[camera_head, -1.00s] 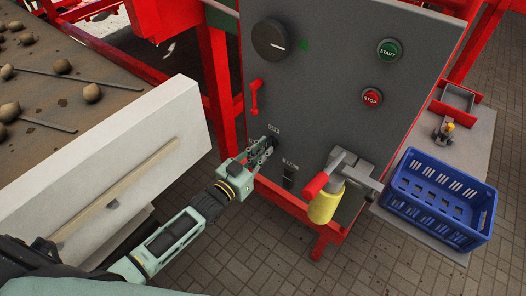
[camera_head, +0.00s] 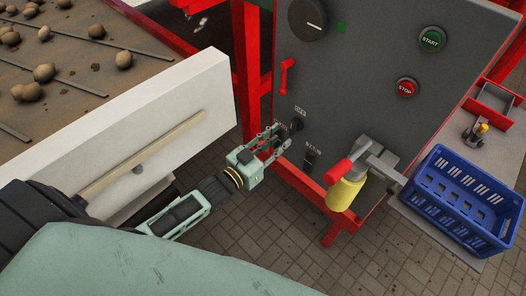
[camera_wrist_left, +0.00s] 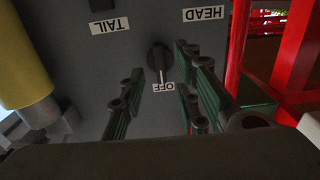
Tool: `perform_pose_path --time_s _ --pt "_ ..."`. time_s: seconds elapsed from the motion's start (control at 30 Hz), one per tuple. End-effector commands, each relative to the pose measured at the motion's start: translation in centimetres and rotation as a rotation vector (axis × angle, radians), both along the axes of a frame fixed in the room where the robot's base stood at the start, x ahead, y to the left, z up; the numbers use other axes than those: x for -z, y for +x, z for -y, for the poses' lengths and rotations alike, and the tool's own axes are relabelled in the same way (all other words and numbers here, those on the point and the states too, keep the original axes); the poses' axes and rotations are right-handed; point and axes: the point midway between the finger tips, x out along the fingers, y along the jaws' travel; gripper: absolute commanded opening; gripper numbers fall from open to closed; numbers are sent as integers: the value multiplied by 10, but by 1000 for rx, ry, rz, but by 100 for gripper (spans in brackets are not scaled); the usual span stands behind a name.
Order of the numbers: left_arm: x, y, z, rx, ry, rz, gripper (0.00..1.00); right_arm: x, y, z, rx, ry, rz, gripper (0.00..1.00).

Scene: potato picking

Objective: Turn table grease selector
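The selector is a small black knob (camera_head: 297,125) on the grey control panel (camera_head: 345,75). In the left wrist view the knob (camera_wrist_left: 160,60) shows upside down, with its light pointer line toward the OFF label (camera_wrist_left: 163,87). The HEAD label (camera_wrist_left: 203,14) and TAIL label (camera_wrist_left: 109,26) lie to either side of it. My left gripper (camera_head: 283,137) is just left of and below the knob in the head view. Its fingers (camera_wrist_left: 163,78) are open, one on each side of the knob in the wrist view, with nothing held. My right gripper is not in view.
A black switch (camera_head: 310,157) sits below the knob. A yellow cylinder with a red handle (camera_head: 345,193) juts out at the right. Red lever (camera_head: 287,76), STOP (camera_head: 407,87) and START (camera_head: 432,39) are above. A white board (camera_head: 205,105) stands left; a blue crate (camera_head: 460,210) right.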

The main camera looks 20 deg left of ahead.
Motion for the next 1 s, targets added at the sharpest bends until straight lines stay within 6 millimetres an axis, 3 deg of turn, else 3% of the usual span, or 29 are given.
perform_pose_path --time_s 0.2,0.4,1.0 --pt "1 -43 -15 0 0 -4 30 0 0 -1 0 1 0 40" --pt "1 -66 -24 1 1 -2 30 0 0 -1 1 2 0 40" --pt "0 -71 -26 0 0 0 30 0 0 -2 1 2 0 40"
